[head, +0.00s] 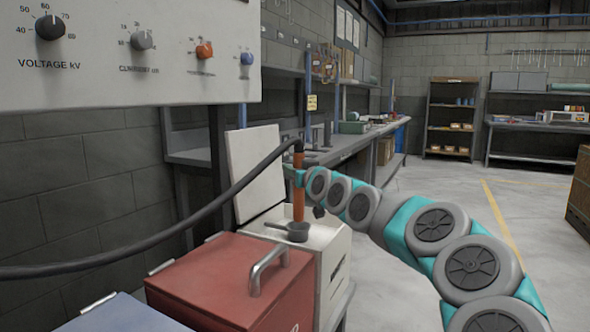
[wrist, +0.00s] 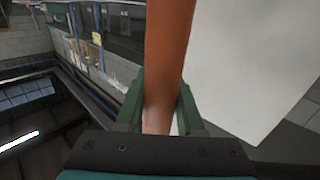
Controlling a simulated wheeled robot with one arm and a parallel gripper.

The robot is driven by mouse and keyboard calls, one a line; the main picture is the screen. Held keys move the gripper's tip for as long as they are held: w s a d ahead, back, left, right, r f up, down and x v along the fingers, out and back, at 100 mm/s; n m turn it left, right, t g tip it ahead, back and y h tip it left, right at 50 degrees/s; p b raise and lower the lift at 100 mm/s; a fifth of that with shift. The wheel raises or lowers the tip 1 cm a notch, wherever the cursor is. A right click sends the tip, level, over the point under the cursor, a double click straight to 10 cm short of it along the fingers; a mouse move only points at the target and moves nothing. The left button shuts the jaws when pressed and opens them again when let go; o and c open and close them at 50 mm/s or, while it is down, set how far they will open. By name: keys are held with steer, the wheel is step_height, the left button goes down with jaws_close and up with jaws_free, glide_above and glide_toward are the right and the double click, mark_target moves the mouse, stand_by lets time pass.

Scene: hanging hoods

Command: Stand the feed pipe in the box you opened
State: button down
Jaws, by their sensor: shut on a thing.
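The feed pipe (head: 298,195) is an orange tube with a black cap, held upright over the white box. My gripper (head: 298,180) is shut around its upper part. In the wrist view the orange pipe (wrist: 165,70) runs between both fingers of my gripper (wrist: 160,105). The white box (head: 331,240) stands with its lid (head: 253,160) raised at the back. The pipe's lower end meets a small dark pan-like cup (head: 298,232) at the box top; I cannot tell whether it is inside the cup or behind it. The box's inside is mostly hidden.
A black hose (head: 190,222) runs from the pipe's top to the left. A shut red box (head: 225,285) with a metal handle (head: 265,268) and a blue box (head: 120,315) stand in front. A control panel (head: 120,50) hangs upper left. Open floor lies right.

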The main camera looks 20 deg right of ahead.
steer(key=shift+f+b, duration=1.9)
steer(key=shift+f, duration=0.9)
